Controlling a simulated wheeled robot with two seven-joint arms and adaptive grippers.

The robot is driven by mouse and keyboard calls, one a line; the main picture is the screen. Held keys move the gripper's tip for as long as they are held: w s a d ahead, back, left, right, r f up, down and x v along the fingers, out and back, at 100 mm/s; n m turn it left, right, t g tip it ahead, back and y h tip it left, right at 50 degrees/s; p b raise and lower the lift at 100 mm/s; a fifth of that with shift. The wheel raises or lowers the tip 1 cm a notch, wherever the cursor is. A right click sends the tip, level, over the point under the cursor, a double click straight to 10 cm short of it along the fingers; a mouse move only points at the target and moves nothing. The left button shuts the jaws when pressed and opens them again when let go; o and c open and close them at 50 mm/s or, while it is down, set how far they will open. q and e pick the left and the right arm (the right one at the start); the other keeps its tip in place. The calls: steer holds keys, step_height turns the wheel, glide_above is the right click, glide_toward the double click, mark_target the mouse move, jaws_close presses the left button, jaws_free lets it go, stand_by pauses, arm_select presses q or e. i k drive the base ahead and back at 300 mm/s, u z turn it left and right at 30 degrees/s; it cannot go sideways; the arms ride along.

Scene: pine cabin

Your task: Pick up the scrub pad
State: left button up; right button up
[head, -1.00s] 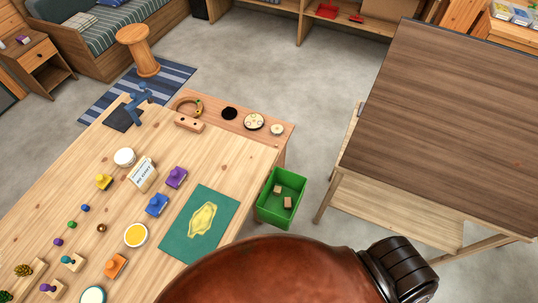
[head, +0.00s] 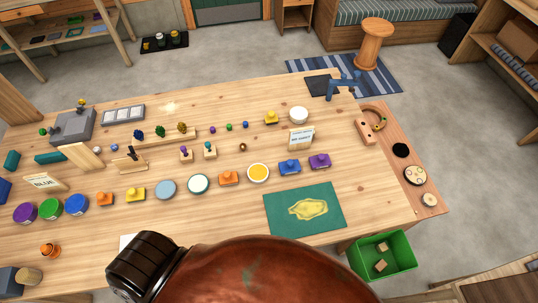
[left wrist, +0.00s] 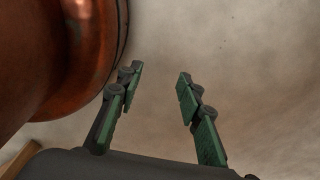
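I cannot make out for certain which thing is the scrub pad. The long pine table (head: 230,200) carries many small things, and none is clearly a pad at this size. At its near left corner stand a tan rounded thing (head: 31,276) and a dark blue-grey block (head: 9,283). My left gripper (left wrist: 158,85) shows only in the left wrist view. Its two green-padded fingers are apart with nothing between them, over bare grey floor. My right gripper is in neither view.
Several stamps and round pads, such as a yellow one (head: 258,173), stand along the table. A green mat (head: 275,210) lies near its front edge. A green bin (head: 400,259) stands on the floor at the right. A stool (head: 371,45) stands beyond the table.

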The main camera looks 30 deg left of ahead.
mark_target(133, 194)
steer(key=u, duration=2.55)
